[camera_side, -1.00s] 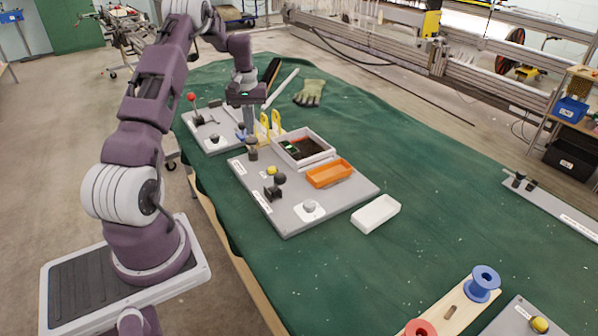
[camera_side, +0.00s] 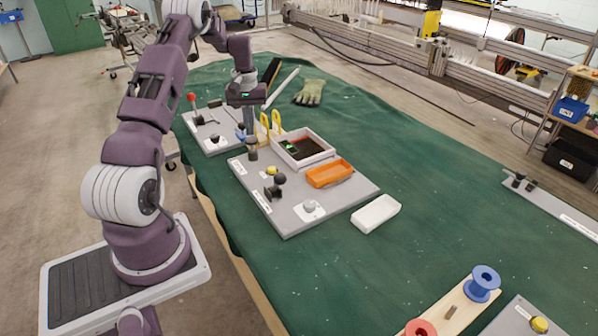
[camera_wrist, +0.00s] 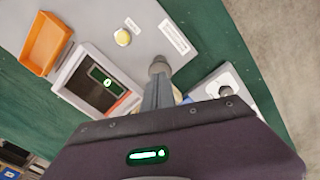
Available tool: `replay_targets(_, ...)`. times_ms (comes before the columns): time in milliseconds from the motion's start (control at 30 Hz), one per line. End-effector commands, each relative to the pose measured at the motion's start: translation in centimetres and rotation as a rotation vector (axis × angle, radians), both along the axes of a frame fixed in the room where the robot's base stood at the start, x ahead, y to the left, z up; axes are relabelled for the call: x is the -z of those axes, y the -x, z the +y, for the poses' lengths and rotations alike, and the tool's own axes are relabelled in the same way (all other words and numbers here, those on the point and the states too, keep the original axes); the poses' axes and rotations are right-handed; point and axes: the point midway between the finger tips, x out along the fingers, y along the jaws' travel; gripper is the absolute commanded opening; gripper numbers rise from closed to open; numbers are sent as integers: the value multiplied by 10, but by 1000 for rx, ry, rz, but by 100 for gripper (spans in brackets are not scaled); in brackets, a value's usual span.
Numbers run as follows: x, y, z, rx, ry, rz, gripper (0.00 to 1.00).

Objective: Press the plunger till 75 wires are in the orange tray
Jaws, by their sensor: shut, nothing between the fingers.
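The orange tray (camera_side: 333,180) sits on a grey board (camera_side: 290,222), beside a white-walled box. It also shows in the wrist view (camera_wrist: 45,42); I cannot make out any wires in it. The plunger appears to be the dark upright cylinder (camera_side: 252,147) with a rounded top on the board's far left part. In the wrist view a grey rounded top (camera_wrist: 158,67) shows just beyond my fingertips. My gripper (camera_side: 249,128) is shut and empty, pointing down above or at that cylinder. Whether the fingertips touch it is unclear. The wrist view shows the closed fingers (camera_wrist: 157,88).
Yellow uprights (camera_side: 270,124) stand close behind my gripper. Open green cloth is at right.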

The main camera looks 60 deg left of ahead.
Motion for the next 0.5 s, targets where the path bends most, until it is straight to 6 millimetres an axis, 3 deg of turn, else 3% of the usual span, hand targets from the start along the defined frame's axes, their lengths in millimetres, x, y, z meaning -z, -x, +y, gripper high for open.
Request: replay_targets(500,21,0,0,0,2,1,0)
